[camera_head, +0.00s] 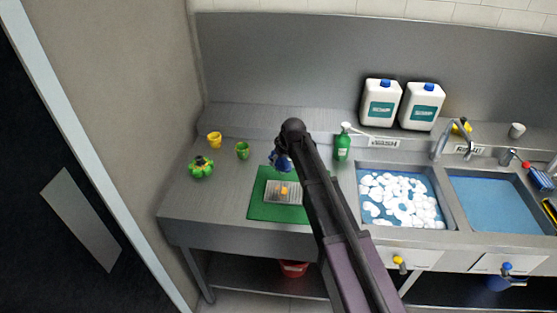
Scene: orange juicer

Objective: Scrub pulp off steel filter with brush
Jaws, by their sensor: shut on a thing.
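The steel filter (270,196) is a flat grey plate lying on a green mat (262,212) on the left counter. My gripper (281,166) is above the back edge of the filter, small and dark blue in the picture. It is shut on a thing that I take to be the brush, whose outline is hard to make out. My arm hides the right part of the mat. I cannot tell whether the brush touches the filter.
A green bottle (342,148) stands right of my arm. The left sink (447,208) holds foamy blue water, the right sink (495,205) plain blue water. Yellow (214,140) and green (242,150) cups and a green flower-shaped part (201,170) sit left. The front-left counter is clear.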

